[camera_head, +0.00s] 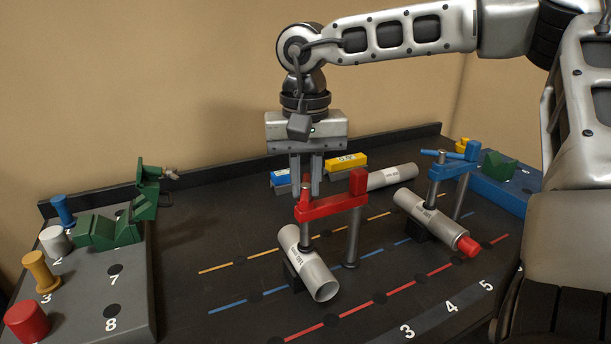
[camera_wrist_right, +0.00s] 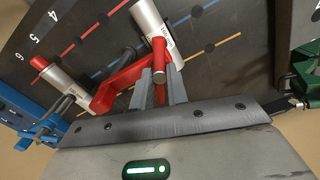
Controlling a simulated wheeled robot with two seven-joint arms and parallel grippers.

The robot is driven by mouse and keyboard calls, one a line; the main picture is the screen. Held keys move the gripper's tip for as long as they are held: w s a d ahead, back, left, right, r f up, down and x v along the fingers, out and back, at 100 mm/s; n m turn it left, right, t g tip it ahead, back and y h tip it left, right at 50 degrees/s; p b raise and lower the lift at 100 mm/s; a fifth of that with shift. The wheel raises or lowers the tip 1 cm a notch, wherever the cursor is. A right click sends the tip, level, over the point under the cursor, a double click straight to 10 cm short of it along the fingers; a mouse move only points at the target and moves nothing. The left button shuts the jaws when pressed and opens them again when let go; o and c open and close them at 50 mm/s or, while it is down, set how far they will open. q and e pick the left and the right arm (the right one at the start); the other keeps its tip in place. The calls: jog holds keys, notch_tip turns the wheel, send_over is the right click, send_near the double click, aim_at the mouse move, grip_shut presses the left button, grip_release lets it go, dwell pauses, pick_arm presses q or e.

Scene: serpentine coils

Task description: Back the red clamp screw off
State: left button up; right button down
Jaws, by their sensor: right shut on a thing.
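The red clamp (camera_head: 330,207) stands on the dark table, its arm reaching over a grey tube (camera_head: 312,268) that lies tilted on a dark support. Its red screw (camera_head: 305,184) stands upright at the left end of the arm, with a grey spindle below that comes down at the tube. My right gripper (camera_head: 306,190) points down from above and is shut on the red screw. In the right wrist view the red screw (camera_wrist_right: 160,92) sits between the two fingers. My left gripper is not in view.
A blue clamp (camera_head: 450,170) stands over another tube with a red end (camera_head: 428,215) to the right. Blue and yellow blocks (camera_head: 346,162) and a loose tube (camera_head: 392,176) lie behind. A grey numbered board (camera_head: 130,290) with coloured pegs and green pieces fills the left.

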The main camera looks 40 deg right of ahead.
jog(key=n, duration=0.6)
jog(key=shift+w+r+n+p, duration=0.1)
jog(key=shift+r+n+p, duration=0.1)
jog(key=shift+n+p, duration=0.15)
jog(key=n+p, duration=0.1)
jog(key=n, duration=0.2)
jog(key=shift+n, duration=0.55)
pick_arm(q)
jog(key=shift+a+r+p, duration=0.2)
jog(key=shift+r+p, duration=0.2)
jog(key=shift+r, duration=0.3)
pick_arm(e)
jog(key=shift+n, duration=0.6)
jog(key=c, duration=1.4)
grip_release()
jog(key=shift+f, duration=0.1)
jog(key=shift+o, duration=0.2)
